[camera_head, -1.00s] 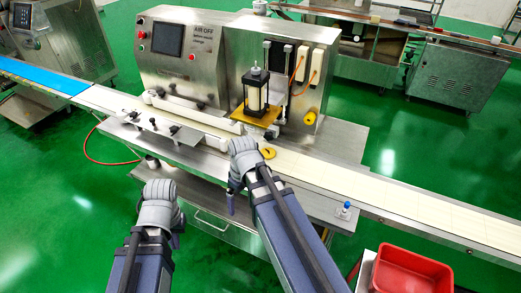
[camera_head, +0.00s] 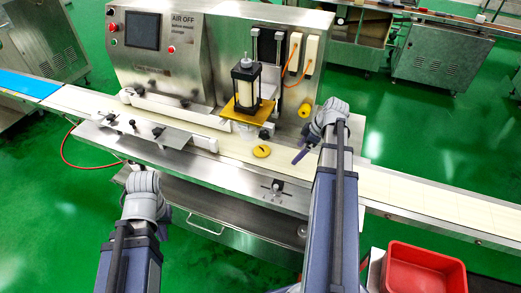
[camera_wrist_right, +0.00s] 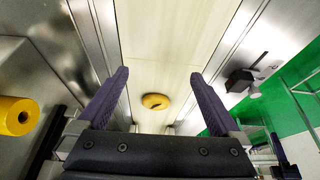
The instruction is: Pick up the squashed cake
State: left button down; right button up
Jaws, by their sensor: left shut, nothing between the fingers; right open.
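The squashed cake (camera_head: 261,151) is a flat yellow disc with a dark mark on top. It lies on the pale conveyor belt in front of the pressing unit. In the right wrist view the cake (camera_wrist_right: 156,101) shows ahead, between and beyond the two fingers. My right gripper (camera_head: 300,156) is open and empty, to the right of the cake and apart from it. The right wrist view shows its purple fingers (camera_wrist_right: 158,82) spread wide. My left gripper (camera_head: 160,228) is shut and empty, low at the left in front of the machine, away from the belt.
The steel encrusting machine (camera_head: 160,75) stands behind the belt. Its press (camera_head: 246,84) is close behind the cake, and metal guides (camera_head: 165,131) lie to the left. A red bin (camera_head: 425,270) stands at the lower right. The belt to the right (camera_head: 420,195) is clear.

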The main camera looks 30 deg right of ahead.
aim_at(262, 150)
jog(key=w+a, duration=0.5)
jog(key=shift+w, duration=0.25)
jog(key=shift+w+a, duration=0.1)
jog(key=shift+w+a, duration=0.2)
jog(key=w+a, duration=0.2)
jog(key=w, duration=0.1)
jog(key=shift+a, duration=0.3)
jog(key=b+x, duration=0.2)
jog(key=shift+s+f+b, duration=0.1)
jog(key=shift+f+b, duration=0.25)
jog(key=shift+f, duration=0.05)
jog(key=shift+a+f, duration=0.1)
jog(key=shift+f, duration=0.05)
jog(key=c, duration=1.2)
